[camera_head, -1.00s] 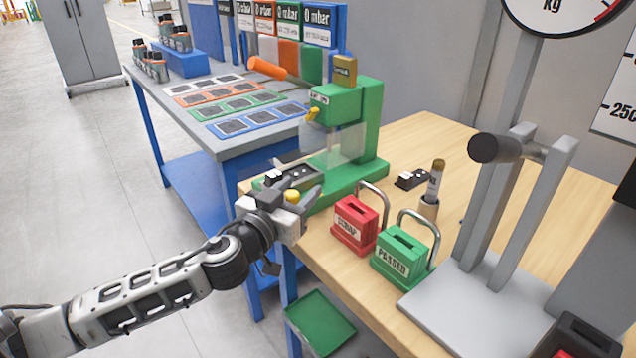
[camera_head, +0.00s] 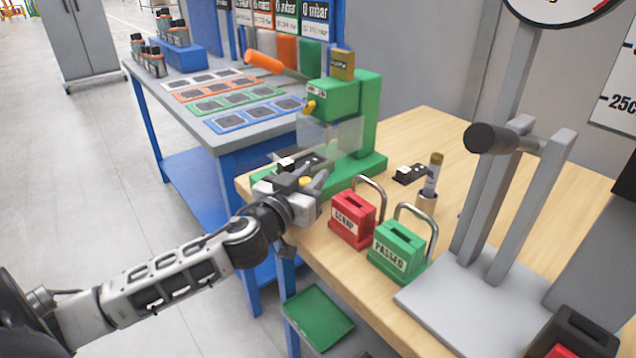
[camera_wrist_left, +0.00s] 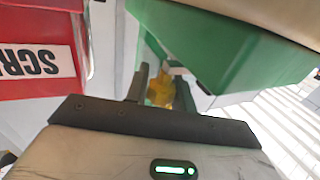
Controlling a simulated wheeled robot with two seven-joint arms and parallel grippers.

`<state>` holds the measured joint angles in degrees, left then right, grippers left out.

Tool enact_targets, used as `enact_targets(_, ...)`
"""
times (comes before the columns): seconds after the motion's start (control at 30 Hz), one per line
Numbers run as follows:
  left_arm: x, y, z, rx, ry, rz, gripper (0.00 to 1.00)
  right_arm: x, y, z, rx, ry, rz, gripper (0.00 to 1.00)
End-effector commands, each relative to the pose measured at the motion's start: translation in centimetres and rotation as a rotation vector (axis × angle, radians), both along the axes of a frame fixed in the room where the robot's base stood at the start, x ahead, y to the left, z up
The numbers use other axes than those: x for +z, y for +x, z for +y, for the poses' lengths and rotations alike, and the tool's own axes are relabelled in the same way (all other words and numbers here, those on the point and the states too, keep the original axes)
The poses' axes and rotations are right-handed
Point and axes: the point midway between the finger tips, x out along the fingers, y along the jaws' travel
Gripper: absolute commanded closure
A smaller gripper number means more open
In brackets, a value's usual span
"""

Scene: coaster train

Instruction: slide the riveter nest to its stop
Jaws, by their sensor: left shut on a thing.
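The green riveter (camera_head: 368,110) stands at the far left end of the wooden bench. Its dark nest (camera_head: 313,161), with a small black-and-white part on it, sits low on the green base, partly beneath the clear guard (camera_head: 340,132). My left gripper (camera_head: 308,182) is at the nest's near end, shut on the yellow knob (camera_head: 304,181). In the left wrist view the yellow knob (camera_wrist_left: 160,91) shows between the dark fingers. The gripper and guard partly hide the nest, and its stop cannot be made out. My right gripper is not in view.
A red scrap box (camera_head: 351,218) and a green passed box (camera_head: 397,250), each with a metal shackle, stand close to the right of my left gripper. A small black part (camera_head: 408,174) and a holder (camera_head: 428,203) are behind them. A grey lever press (camera_head: 490,270) stands right.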

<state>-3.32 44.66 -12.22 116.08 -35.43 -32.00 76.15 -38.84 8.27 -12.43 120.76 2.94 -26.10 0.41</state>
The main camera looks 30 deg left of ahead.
Motion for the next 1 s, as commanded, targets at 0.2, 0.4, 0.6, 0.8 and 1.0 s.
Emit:
enact_targets(0.2,0.0,-0.2,0.1,0.001,0.0,-0.001,1.0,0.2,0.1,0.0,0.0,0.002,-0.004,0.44)
enact_targets(0.4,0.0,-0.1,0.0,0.0,0.0,0.0,0.53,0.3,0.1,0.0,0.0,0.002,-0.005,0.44)
enact_targets(0.6,0.0,-0.1,0.0,0.0,0.0,0.0,0.53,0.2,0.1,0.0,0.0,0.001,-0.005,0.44)
enact_targets(0.8,-0.3,-1.4,-0.1,-0.001,-0.001,0.003,0.53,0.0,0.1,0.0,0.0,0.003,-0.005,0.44)
enact_targets(1.0,-0.4,-5.0,-0.4,-0.001,-0.002,0.005,0.53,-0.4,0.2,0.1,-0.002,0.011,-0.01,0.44)
